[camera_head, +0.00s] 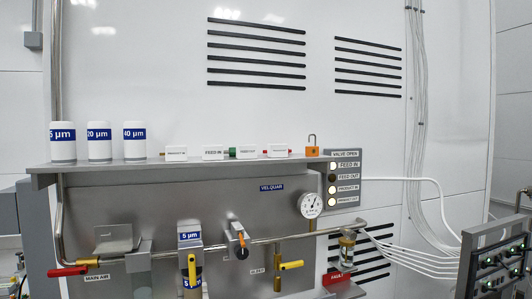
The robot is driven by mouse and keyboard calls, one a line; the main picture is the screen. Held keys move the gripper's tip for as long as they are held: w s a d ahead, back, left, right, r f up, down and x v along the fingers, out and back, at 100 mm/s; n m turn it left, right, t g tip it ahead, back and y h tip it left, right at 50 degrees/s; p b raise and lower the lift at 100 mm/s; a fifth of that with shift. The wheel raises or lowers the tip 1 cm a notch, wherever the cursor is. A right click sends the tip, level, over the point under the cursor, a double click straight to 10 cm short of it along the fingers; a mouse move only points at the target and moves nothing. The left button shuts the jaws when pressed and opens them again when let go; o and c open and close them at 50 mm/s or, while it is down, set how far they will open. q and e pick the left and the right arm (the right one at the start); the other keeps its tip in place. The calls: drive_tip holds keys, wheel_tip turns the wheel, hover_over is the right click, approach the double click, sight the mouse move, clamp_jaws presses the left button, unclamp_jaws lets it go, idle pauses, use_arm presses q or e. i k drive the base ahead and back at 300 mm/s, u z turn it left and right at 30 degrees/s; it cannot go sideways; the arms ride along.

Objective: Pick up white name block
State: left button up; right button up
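White name blocks sit in a row on the grey shelf (100,165). From left to right there is a block at the left (176,154) with small print that I cannot read surely, a FEED IN block (214,153), a block with a green end (247,153) that seems to read FEED OUT, and a block with red ends (279,153) with print too small to read. All rest on the shelf top. Neither of my grippers is in view.
White filter cylinders with blue bands (99,142) stand at the shelf's left. An orange padlock (312,151) and a valve indicator panel (345,178) are at its right end. Below are a gauge (311,205), pipes and valve handles (68,271). A dark panel (495,262) stands far right.

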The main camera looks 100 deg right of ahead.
sight(244, 152)
drive_tip(key=z, duration=2.2)
